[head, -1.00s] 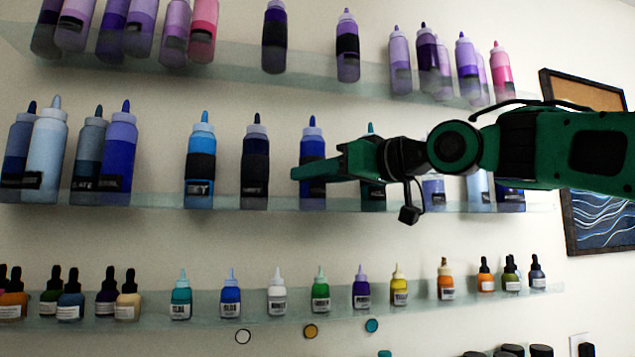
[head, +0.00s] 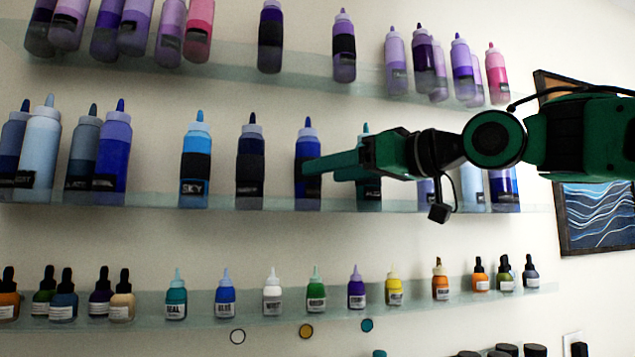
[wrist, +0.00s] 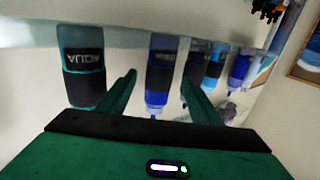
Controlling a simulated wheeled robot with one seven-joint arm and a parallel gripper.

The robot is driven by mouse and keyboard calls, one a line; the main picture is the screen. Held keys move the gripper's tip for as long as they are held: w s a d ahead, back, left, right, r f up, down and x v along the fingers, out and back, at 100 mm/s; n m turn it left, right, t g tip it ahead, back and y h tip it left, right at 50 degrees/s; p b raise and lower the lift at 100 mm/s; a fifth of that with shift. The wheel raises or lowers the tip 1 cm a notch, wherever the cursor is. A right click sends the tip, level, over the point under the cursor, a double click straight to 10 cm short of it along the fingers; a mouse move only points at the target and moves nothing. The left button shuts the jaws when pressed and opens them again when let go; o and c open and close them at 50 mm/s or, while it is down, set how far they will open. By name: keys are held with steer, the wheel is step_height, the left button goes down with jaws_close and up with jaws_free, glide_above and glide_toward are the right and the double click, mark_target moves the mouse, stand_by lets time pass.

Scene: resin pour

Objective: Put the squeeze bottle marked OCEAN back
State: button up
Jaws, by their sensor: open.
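A dark blue squeeze bottle with a black band (head: 308,147) stands upright on the middle shelf (head: 275,204). No label reading OCEAN is legible in either view; this bottle's label cannot be read. My gripper (head: 318,168) is open, its fingertips overlapping the bottle's right side in the head view. In the wrist view, which is upside down, a blue bottle with a black band (wrist: 160,75) shows between the spread fingers (wrist: 159,78). I see no finger pressing on it. A teal bottle marked AQUA (wrist: 83,65) stands beside it, partly hidden behind my gripper in the head view (head: 370,190).
The SKY bottle (head: 196,143) and a dark navy bottle (head: 250,160) stand to the left, with gaps between them. More bottles crowd the upper shelf (head: 300,72), and small droppers and bottles line the lower shelf (head: 205,312). A framed wave picture (head: 597,215) hangs at right.

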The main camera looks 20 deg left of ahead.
steer(key=v, duration=0.6)
steer(key=shift+d, duration=0.35)
steer(key=shift+s, duration=0.1)
